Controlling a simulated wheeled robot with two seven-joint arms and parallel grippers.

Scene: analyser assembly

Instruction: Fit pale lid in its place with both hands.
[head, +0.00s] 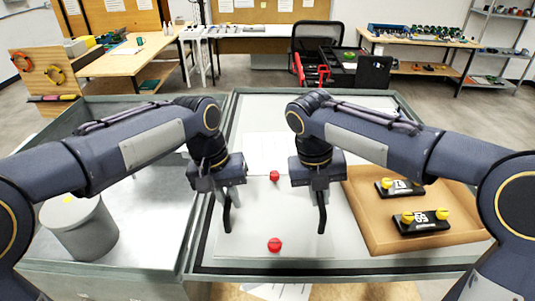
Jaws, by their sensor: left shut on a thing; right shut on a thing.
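The pale lid (275,215) is a flat light panel in the middle of the head view, over the pale work surface. Two red knobs, a far one (274,176) and a near one (274,244), show along its middle line. My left gripper (229,208) is shut at the lid's left side, by a dark upright piece. My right gripper (321,208) is shut at the right side, by a similar dark piece. Both point down, roughly level with each other. I cannot tell whether the lid is seated or slightly raised; its underside is hidden.
An orange-brown tray (368,222) on the right holds two black units with yellow knobs, a far one (400,187) and a near one (421,222). A grey cylinder (80,235) stands in the metal tray (150,235) on the left. Benches and a chair are farther back.

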